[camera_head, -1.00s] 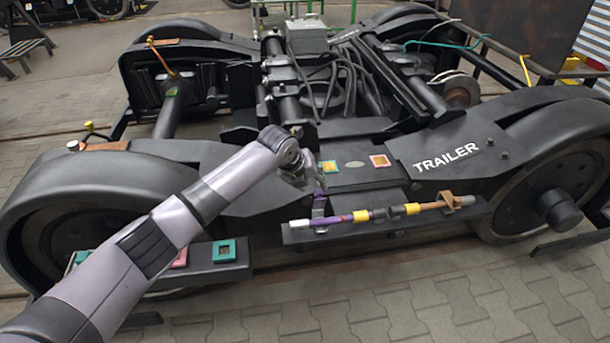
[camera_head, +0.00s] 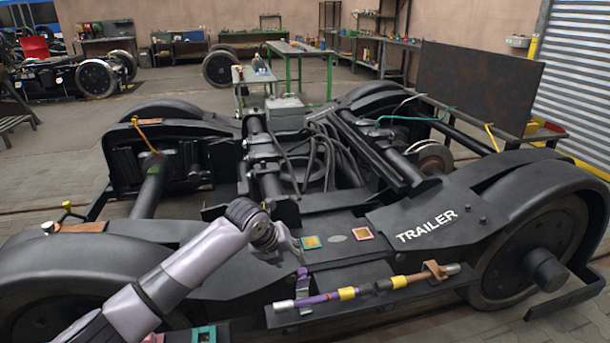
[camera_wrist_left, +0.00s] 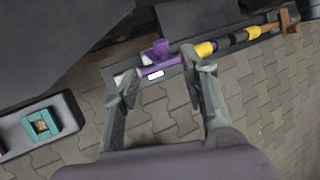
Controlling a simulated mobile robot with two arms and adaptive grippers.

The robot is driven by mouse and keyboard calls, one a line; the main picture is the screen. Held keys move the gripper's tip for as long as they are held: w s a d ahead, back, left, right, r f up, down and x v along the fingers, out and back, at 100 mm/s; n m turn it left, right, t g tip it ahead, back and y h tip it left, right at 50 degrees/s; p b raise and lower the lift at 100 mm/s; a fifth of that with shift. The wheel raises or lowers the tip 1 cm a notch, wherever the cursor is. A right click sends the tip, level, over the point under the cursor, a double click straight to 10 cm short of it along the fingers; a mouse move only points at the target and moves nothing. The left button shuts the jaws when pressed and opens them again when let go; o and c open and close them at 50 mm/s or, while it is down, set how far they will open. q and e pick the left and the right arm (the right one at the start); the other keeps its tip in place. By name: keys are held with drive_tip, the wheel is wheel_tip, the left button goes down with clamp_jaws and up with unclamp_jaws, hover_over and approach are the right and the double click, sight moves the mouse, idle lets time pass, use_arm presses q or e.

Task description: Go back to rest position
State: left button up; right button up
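My left gripper (camera_head: 290,246) is at the end of the grey-lilac arm coming in from the left, over the near side of the black bogie frame marked TRAILER. In the left wrist view the left gripper (camera_wrist_left: 165,85) has its two fingers apart with nothing held between them. Beyond the fingertips lies a rod (camera_head: 325,298) with purple and yellow bands, resting on a dark side shelf; it also shows in the left wrist view (camera_wrist_left: 185,57). My right gripper is not in view.
A teal square piece (camera_head: 204,334) sits on a low ledge at the lower left. Yellow (camera_head: 311,242) and pink (camera_head: 363,233) square plates lie on the bogie. Wheels flank it. Green workbenches (camera_head: 300,50) stand at the back. Paved floor lies in front.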

use_arm(q)
drive_tip(key=s+f+n+g, duration=0.1)
drive_tip(key=s+f+n, duration=1.6)
drive_tip(key=f, duration=0.4)
drive_tip(key=s+a+f+n+g+y+p, duration=0.1)
drive_tip(key=s+a+f+n+p, duration=0.3)
drive_tip(key=s, duration=1)
drive_tip(key=s+a+f+n+g+y+p, duration=0.1)
drive_tip(key=s+a+f+n+p, duration=0.4)
drive_tip(key=s, duration=0.9)
drive_tip(key=s+a+f+n+g+y+p, duration=0.1)
drive_tip(key=s+a+f+n+p, duration=0.4)
drive_tip(key=s, duration=0.9)
wheel_tip(320, 180, down, 2)
drive_tip(key=a+p, duration=0.2)
drive_tip(key=p, duration=0.2)
drive_tip(key=shift+s+a, duration=0.25)
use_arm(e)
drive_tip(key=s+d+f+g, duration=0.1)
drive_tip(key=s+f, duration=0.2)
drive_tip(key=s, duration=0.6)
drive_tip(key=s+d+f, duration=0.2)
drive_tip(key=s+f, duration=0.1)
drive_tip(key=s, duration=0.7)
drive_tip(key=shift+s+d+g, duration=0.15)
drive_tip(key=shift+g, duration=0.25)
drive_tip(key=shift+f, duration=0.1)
